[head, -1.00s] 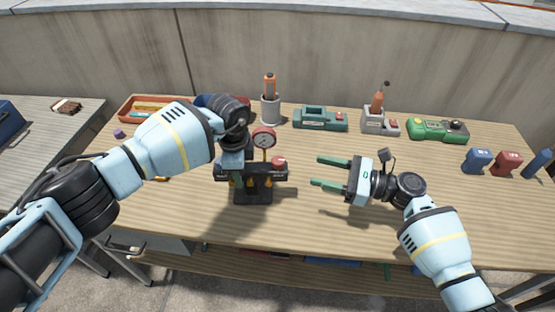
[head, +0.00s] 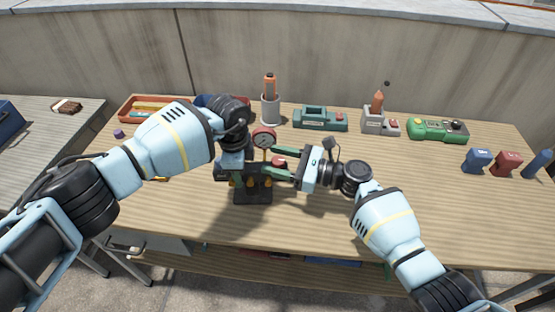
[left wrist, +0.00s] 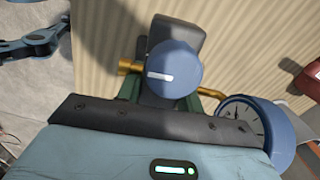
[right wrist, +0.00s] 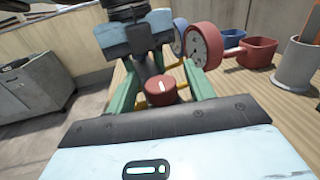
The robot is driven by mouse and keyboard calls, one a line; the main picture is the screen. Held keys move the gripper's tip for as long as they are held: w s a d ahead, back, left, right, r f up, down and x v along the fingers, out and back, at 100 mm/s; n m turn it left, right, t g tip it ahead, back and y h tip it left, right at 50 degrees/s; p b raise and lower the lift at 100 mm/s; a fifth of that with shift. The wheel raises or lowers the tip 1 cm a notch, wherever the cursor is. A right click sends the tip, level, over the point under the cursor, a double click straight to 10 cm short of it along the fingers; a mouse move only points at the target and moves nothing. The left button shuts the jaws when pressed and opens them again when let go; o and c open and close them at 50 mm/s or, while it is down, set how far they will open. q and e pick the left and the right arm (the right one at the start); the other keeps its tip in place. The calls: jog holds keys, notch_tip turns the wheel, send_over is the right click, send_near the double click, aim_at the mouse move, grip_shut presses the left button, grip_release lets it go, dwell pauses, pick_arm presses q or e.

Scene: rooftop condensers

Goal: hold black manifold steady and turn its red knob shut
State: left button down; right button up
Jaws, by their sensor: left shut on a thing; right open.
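The black manifold (head: 253,192) stands upright on the wooden bench, with a red-rimmed gauge (head: 264,138) on top. My left gripper (head: 233,165) is shut on the manifold's left part from above. In the left wrist view a blue knob (left wrist: 175,68) and a blue gauge (left wrist: 245,118) show beside the green fingers. The red knob (head: 279,162) is on the manifold's right side; it also shows in the right wrist view (right wrist: 162,88) with a white mark. My right gripper (head: 270,161) is open, its green fingers on either side of the red knob, apparently not pressed on it.
A grey cup with an orange-handled tool (head: 270,110), a green device (head: 320,119) and a grey holder (head: 380,122) stand behind. Blue and red blocks (head: 505,163) stand at the right. The front right of the bench is clear beneath my right arm.

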jog(key=c, duration=1)
jog(key=shift+m+t, duration=0.3)
jog(key=shift+t, duration=0.1)
jog(key=m+t+h, duration=0.2)
jog(key=t, duration=0.2)
jog(key=shift+a+m, duration=0.1)
jog(key=shift+m, duration=0.2)
jog(key=shift+m+t+h, duration=2)
jog(key=shift+t+h, duration=0.2)
jog(key=shift+h, duration=0.2)
jog(key=shift+f+m+h, duration=0.1)
jog(key=shift+m+h, duration=0.2)
jog(key=o, duration=1)
